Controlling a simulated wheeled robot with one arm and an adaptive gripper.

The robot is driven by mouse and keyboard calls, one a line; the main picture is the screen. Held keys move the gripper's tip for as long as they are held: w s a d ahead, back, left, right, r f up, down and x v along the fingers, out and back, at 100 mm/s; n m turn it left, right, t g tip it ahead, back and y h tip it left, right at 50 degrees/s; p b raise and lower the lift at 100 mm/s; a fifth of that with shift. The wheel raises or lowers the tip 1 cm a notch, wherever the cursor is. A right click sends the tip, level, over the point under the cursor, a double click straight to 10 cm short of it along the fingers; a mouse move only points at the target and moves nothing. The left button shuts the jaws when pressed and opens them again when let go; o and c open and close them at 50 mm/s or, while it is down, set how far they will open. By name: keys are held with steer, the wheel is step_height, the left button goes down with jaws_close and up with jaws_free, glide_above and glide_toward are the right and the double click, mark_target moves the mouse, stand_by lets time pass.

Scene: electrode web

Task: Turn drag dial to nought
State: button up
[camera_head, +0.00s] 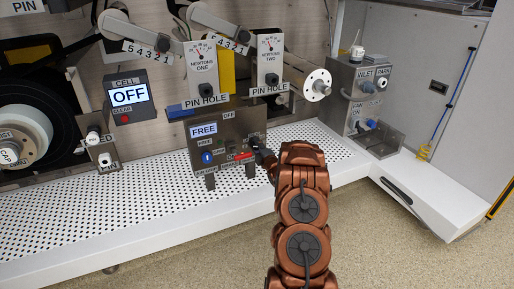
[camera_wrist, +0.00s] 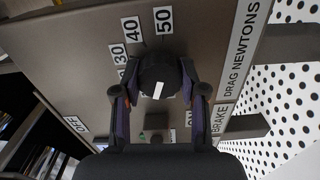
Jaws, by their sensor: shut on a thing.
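The drag dial (camera_wrist: 162,72) is a round black knob with a short white mark on its face, in the middle of the wrist view. The white mark lies on the lower part of the face in that view, away from the "50" label (camera_wrist: 164,19). My gripper (camera_wrist: 159,86) is shut on the dial, one dark finger on each side. Labels "30" and "40" (camera_wrist: 131,29) run to the left of "50". A "DRAG NEWTONS" label (camera_wrist: 240,48) is at the right. In the head view my gripper (camera_head: 259,149) is at the panel's right side and hides the dial.
The grey control panel (camera_head: 222,124) has a "FREE" display (camera_head: 203,130), a blue knob (camera_head: 207,157) and a red part (camera_head: 243,156). The "OFF" cell screen (camera_head: 129,95) is left. A perforated white shelf (camera_head: 115,215) runs below. Open floor lies in front.

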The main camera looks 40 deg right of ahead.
steer(key=n+b, duration=0.1)
steer(key=n, duration=0.2)
steer(key=shift+f, duration=0.15)
steer(key=shift+n+b, duration=0.55)
steer(key=shift+n, duration=0.75)
steer(key=o, duration=1.1)
steer(key=shift+o, duration=0.2)
steer(key=v, duration=1.2)
